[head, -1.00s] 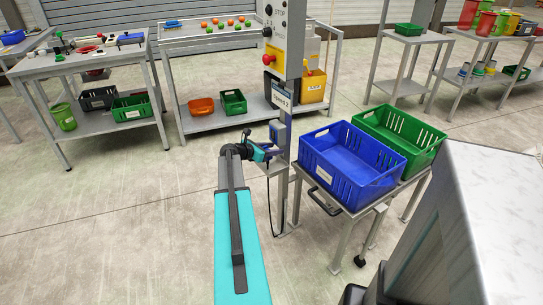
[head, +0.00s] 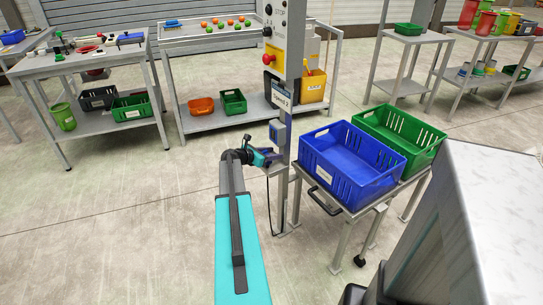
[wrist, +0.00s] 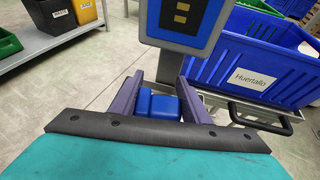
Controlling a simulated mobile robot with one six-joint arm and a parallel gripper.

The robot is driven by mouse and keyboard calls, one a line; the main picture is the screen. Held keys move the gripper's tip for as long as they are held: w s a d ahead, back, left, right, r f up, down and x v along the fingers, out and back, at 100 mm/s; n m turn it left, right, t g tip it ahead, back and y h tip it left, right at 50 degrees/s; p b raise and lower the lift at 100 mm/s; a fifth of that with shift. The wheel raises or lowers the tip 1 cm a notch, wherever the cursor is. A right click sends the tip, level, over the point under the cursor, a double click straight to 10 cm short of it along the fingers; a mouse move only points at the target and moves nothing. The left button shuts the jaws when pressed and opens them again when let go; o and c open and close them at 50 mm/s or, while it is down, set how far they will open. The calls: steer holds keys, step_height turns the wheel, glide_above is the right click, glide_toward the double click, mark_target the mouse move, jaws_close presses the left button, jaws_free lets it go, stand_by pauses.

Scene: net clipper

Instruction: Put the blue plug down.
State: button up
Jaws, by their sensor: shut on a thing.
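My gripper (wrist: 160,100) shows in the wrist view with two purple fingers, one on each side of the blue plug (wrist: 158,106). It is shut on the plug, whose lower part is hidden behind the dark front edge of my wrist. In the head view my gripper (head: 273,157) is beside the grey post, just below the small blue-faced box; the plug cannot be made out clearly there. In the wrist view the plug is in front of the post's lower part, and I cannot tell whether it touches anything below.
The blue-faced box (wrist: 184,22) is just beyond my fingers on the post (head: 285,205). A blue crate (head: 350,165) and a green crate (head: 402,133) stand on a cart to the right. A dark cable (head: 268,205) hangs below. Floor to the left is clear.

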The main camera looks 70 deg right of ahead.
steer(key=shift+f, duration=0.55)
stand_by(0.4)
steer(key=o, duration=1.4)
steer(key=shift+r, duration=0.75)
steer(key=v, duration=1.2)
steer(key=shift+f, duration=0.25)
steer(key=shift+w, duration=0.1)
